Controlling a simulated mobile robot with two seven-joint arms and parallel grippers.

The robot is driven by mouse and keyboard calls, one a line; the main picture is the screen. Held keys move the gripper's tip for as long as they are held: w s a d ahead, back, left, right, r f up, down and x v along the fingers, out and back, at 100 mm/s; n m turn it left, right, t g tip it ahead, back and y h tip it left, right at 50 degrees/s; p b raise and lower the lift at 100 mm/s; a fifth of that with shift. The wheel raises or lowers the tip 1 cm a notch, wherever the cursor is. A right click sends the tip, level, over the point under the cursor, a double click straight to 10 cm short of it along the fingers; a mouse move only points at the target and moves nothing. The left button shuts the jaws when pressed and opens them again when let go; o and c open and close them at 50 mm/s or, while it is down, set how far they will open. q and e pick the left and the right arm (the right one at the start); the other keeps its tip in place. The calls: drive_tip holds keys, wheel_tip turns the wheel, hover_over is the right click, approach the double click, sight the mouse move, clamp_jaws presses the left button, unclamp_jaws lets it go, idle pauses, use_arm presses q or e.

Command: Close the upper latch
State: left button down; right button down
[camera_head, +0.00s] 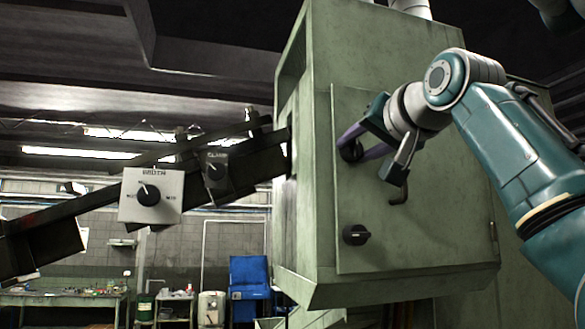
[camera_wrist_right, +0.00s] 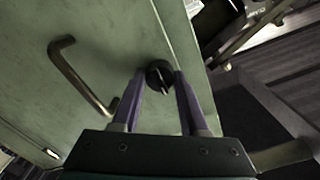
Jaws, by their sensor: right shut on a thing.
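The upper latch is a round black knob (camera_head: 350,151) on the green cabinet door, near its left edge; it also shows in the right wrist view (camera_wrist_right: 161,74). My right gripper (camera_head: 358,142) has purple fingers shut on the upper latch, one on each side of it; they also show in the right wrist view (camera_wrist_right: 158,84). The fingers partly cover the latch in the head view. The lower latch (camera_head: 356,235), a black knob, sits lower on the same door with its bar lying roughly level. My left gripper is not in view.
A bent door handle (camera_head: 399,193) sticks out right of the latches, below my right wrist; it also shows in the right wrist view (camera_wrist_right: 82,75). A dark conveyor (camera_head: 230,175) with a WIDTH knob box (camera_head: 135,205) runs into the cabinet's left side.

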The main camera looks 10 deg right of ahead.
drive_tip(key=n, duration=1.1)
drive_tip(key=shift+c, duration=1.2)
unclamp_jaws()
